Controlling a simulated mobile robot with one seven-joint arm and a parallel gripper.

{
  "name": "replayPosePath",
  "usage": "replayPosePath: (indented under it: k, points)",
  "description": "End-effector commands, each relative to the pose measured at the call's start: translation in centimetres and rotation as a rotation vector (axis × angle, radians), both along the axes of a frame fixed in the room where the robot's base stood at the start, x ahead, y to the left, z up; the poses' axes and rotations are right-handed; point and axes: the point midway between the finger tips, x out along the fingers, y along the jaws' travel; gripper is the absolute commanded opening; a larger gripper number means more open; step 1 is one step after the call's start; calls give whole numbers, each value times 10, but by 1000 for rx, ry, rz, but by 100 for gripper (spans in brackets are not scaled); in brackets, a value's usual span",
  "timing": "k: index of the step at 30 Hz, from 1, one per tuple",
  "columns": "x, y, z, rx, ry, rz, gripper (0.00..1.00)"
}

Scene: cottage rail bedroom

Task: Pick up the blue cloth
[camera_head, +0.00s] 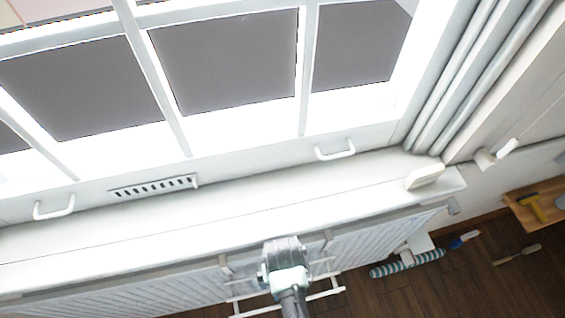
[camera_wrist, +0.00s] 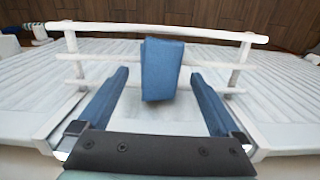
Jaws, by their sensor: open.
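The blue cloth (camera_wrist: 162,68) hangs folded over the white rail rack (camera_wrist: 90,31) in the wrist view, near the top centre. My gripper (camera_wrist: 158,74) is open, its two blue fingers spread left and right. The cloth's lower end shows in the gap between the fingertips, with space on both sides; I cannot tell how deep it sits between them. Nothing is gripped. In the head view, my arm's end covers part of the rack (camera_head: 335,291), and the cloth does not show there.
The rack is in front of a white ribbed radiator (camera_head: 160,296) below a window sill (camera_head: 240,222). A striped roller (camera_head: 393,268), a brush (camera_head: 517,254) and a wooden shelf (camera_head: 521,212) are at the right. Dark wooden floor (camera_head: 420,296) lies beyond the radiator.

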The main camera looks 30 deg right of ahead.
Motion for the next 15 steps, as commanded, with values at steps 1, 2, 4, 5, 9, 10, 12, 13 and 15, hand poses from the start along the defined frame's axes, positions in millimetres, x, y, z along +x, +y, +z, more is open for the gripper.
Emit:
replayPosePath:
  k: [1, 2, 4, 5, 9, 10, 12, 13, 15]
  points:
    - [-1, 0, -7, 1, 2, 0, 100]
    - [-1, 0, -10, 1, 2, 0, 100]
    - [0, 0, -14, 0, 1, 0, 100]
    - [0, 0, -15, 0, 1, 0, 100]
    - [0, 0, -15, 0, -1, 0, 100]
    - [0, 0, -15, 0, -1, 0, 100]
    - [0, 0, -15, 0, -1, 0, 96]
    - [0, 0, -15, 0, -1, 0, 91]
    - [0, 0, -15, 0, -1, 0, 78]
